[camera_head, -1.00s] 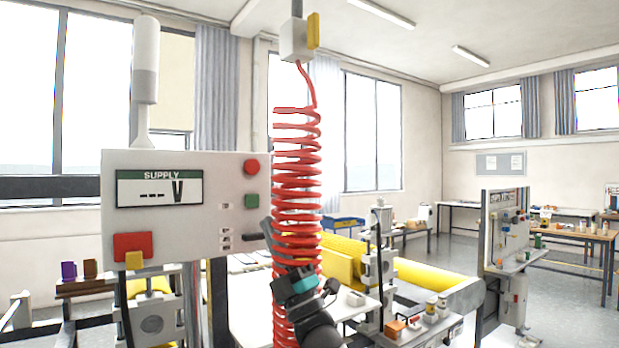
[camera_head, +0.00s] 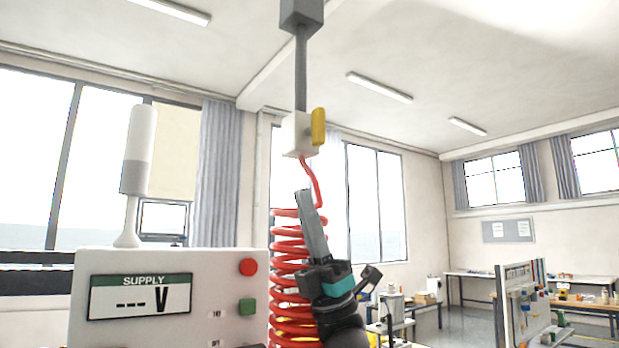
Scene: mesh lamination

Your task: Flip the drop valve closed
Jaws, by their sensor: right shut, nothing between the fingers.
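The drop valve is a white block (camera_head: 295,134) on a grey drop pipe (camera_head: 300,68) that hangs from above. Its yellow lever (camera_head: 318,126) stands upright on the block's right side. A red coiled hose (camera_head: 287,246) hangs from the underside of the block. My right gripper (camera_head: 305,196) points up, below the valve and in front of the coil. It is shut and empty, and it looks apart from the lever. It hides part of the coil. My left gripper is not in view.
A supply panel (camera_head: 228,318) with a red button (camera_head: 249,267) and a green button (camera_head: 247,307) stands at the lower left. A white-grey beacon (camera_head: 138,150) rises behind it. The space right of the valve looks clear.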

